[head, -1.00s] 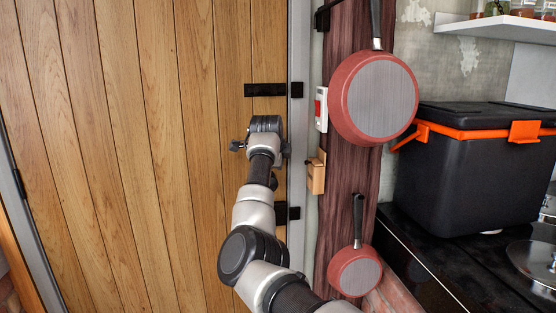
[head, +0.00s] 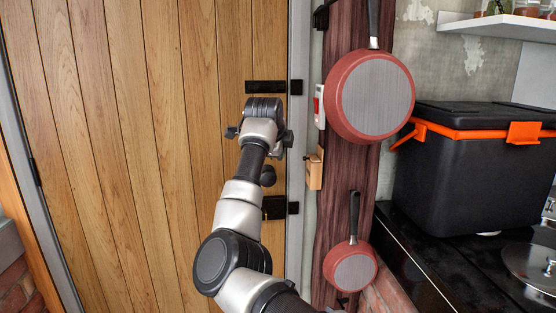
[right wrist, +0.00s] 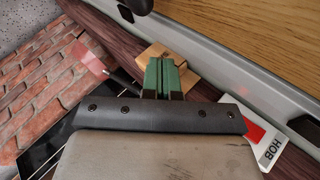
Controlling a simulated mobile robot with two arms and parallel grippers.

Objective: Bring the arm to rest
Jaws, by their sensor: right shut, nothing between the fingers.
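My right arm (head: 240,215) reaches up in the head view, in front of the wooden door (head: 150,120). Its wrist hides the fingers there. In the right wrist view my right gripper (right wrist: 162,66) has its two green fingers together, with nothing between them. A small wooden block (right wrist: 180,66) on the dark post shows behind the fingertips; whether they touch it cannot be told. My left gripper is not in view.
Two red pans, a large one (head: 370,95) and a small one (head: 350,268), hang on the dark post (head: 330,210). A switch labelled HOB (right wrist: 262,142) sits close by. A black box with orange trim (head: 470,170) stands on the counter at right.

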